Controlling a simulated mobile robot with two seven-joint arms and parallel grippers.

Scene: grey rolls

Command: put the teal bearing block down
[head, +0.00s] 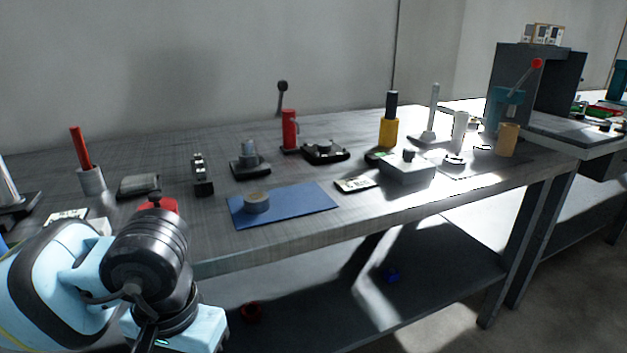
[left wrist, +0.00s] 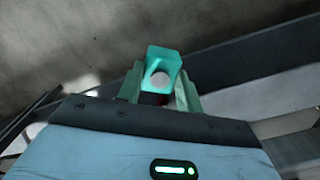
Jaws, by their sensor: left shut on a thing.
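The teal bearing block (left wrist: 164,56) is in the left wrist view, a small teal piece with a round opening that shows a pale disc. My left gripper (left wrist: 160,88) is shut on it, with one pale green finger on each side. A dark red part shows just below the block, between the fingers. In the head view my left arm comes in at the lower left, in front of the bench edge. The fingers and the teal block cannot be made out there. My right gripper is in neither view.
A grey workbench (head: 300,250) holds a blue mat (head: 295,203) with a grey roll (head: 256,201) on it. The mat's right part is bare. A grey box (head: 407,172), a red hand press (head: 289,130) and other tools stand around it. A lower shelf (head: 330,305) lies beneath.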

